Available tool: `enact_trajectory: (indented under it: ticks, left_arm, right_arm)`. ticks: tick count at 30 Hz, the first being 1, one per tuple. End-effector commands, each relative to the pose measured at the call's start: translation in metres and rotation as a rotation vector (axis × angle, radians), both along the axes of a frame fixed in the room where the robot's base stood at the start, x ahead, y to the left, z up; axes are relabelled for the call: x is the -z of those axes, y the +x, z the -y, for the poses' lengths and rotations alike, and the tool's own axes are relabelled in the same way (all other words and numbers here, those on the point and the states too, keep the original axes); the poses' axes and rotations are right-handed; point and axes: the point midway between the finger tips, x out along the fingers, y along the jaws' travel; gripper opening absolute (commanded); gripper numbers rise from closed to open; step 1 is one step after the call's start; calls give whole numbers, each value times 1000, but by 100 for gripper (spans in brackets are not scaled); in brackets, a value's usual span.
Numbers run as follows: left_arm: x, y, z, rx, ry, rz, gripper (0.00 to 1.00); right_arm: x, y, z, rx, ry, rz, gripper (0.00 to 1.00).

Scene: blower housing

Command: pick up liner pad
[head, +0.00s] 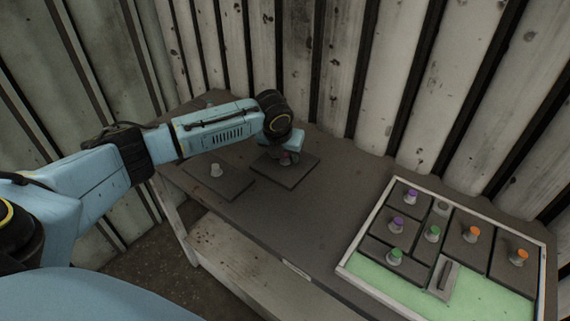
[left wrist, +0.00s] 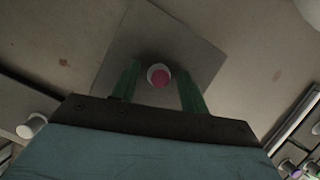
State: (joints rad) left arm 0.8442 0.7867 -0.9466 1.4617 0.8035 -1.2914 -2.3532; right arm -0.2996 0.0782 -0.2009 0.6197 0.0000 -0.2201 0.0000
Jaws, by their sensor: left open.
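A flat grey square pad (head: 292,181) with a short pink-topped knob (head: 286,161) lies on the table, below my left gripper (head: 286,155). In the left wrist view the pad (left wrist: 165,38) is turned like a diamond. Its pale knob with the pink top (left wrist: 160,76) sits between the two green fingers of my left gripper (left wrist: 161,84). The fingers are apart, with a gap on each side of the knob. A second grey pad (head: 235,183) with a whitish knob (head: 216,170) lies to the left. No label shows which is the liner pad. My right gripper is out of view.
A pale-rimmed tray (head: 362,232) with a green floor (head: 480,302) stands at the right. It holds several dark pads with purple, green and orange knobs, and a grey bracket (head: 443,277). The table's middle (head: 320,215) is clear. A slatted wall stands behind.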

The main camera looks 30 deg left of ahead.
Motion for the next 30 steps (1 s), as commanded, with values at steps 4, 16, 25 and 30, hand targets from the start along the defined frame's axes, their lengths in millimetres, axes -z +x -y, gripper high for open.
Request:
enact_trajectory:
  ticks: [4,16,25,30]
  left_arm:
    - [-1,0,0,0,0,0,35]
    - [-1,0,0,0,0,1,0]
    - [-20,1,0,-1,0,5,0]
    - [-55,1,0,0,0,5,0]
  right_arm:
    - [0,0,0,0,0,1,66]
    - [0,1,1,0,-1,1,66]
    - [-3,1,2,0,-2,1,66]
    - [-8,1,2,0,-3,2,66]
